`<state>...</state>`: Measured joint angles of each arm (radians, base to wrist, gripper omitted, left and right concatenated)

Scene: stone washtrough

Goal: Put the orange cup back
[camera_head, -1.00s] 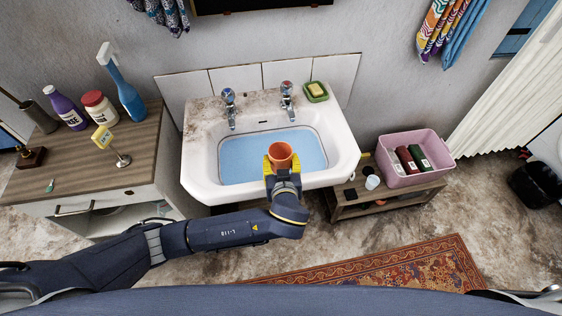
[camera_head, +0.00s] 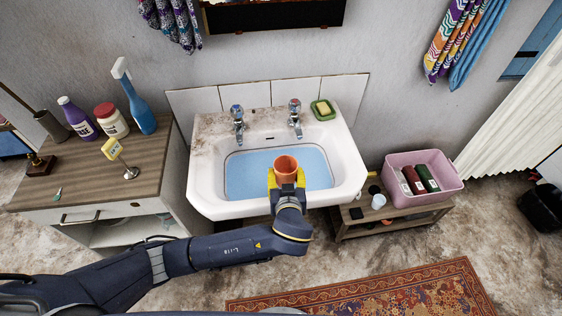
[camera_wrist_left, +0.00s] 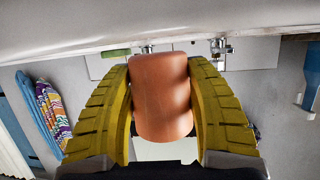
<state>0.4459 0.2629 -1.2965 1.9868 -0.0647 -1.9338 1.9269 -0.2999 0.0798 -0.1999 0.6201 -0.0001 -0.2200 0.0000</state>
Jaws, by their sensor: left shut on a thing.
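The orange cup (camera_head: 287,168) is upright in my left gripper (camera_head: 287,180), over the front part of the white sink (camera_head: 351,176). The gripper's yellow fingers are shut on both sides of the cup. In the left wrist view the orange cup (camera_wrist_left: 161,98) fills the gap between the two fingers of my left gripper (camera_wrist_left: 161,110). My right gripper does not show in either view.
Two taps (camera_head: 238,124) and a green soap dish (camera_head: 323,110) are at the sink's back. A wooden counter (camera_head: 98,178) with several bottles stands left. A low shelf (camera_head: 392,212) with a pink bin (camera_head: 440,197) and a small white cup (camera_head: 378,201) stands right.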

